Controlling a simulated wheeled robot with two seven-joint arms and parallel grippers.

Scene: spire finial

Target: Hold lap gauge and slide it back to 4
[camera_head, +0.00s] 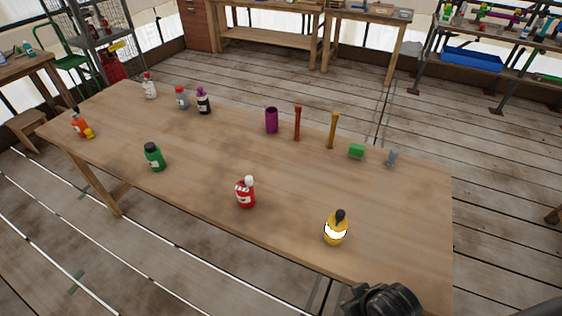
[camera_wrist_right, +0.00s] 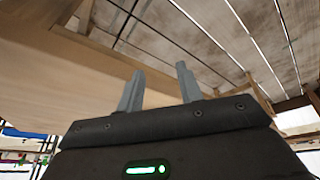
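I cannot make out a lap gauge or a numbered scale in either view. Several small bottles and upright pieces stand apart on a long wooden table (camera_head: 300,175) in the head view. My right gripper (camera_wrist_right: 159,70) shows in the right wrist view with its two grey fingers apart and nothing between them. A dark part of my right arm (camera_head: 383,300) shows at the table's near right corner in the head view; its fingers cannot be made out there. My left gripper is in neither view.
A yellow bottle (camera_head: 336,230) stands closest to my right arm, with a red bottle (camera_head: 245,193) left of it. A green block (camera_head: 356,151), a grey piece (camera_head: 392,157), a gold post (camera_head: 333,130), a red-brown post (camera_head: 297,123) and a purple cylinder (camera_head: 271,120) line the far edge.

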